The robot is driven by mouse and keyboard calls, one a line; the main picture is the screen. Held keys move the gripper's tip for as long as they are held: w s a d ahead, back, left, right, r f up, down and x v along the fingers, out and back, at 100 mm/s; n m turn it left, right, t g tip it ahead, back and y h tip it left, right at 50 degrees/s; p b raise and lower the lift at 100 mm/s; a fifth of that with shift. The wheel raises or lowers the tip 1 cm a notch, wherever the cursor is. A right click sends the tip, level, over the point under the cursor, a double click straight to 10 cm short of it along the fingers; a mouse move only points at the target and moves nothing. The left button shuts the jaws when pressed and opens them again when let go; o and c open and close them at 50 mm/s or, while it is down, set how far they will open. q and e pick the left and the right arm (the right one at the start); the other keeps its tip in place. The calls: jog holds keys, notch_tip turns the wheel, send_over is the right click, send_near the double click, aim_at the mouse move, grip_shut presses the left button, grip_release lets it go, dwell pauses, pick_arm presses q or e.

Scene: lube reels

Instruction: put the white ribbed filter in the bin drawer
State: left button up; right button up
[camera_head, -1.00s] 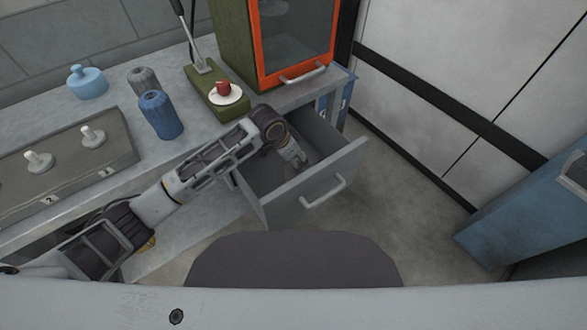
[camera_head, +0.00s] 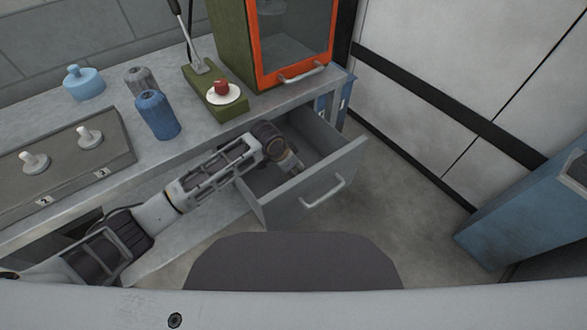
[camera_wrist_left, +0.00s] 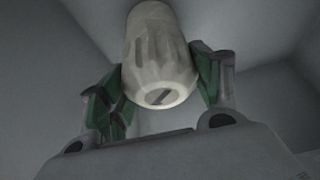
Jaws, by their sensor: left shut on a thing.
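The white ribbed filter (camera_wrist_left: 160,55) shows in the left wrist view, between the green-padded fingers of my left gripper (camera_wrist_left: 158,85). The gripper is shut on it. In the head view my left gripper (camera_head: 292,165) is down inside the open bin drawer (camera_head: 318,192), below its rim. The filter is hidden there by my arm and the drawer. Grey drawer walls surround the filter in the wrist view. I cannot tell whether it touches the drawer floor. My right gripper is not in view.
On the bench stand a blue ribbed filter (camera_head: 158,115), a grey ribbed one (camera_head: 141,80) and a light blue bottle (camera_head: 84,82). A green base with a red button (camera_head: 222,88) and an orange-framed cabinet (camera_head: 262,50) stand behind the drawer. A blue cabinet (camera_head: 520,215) is at right.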

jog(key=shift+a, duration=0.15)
pick_arm(q)
jog(key=shift+f, duration=0.1)
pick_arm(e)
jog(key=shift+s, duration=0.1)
pick_arm(q)
jog(key=o, duration=1.3)
jog(key=shift+c, duration=0.2)
jog(key=o, duration=0.4)
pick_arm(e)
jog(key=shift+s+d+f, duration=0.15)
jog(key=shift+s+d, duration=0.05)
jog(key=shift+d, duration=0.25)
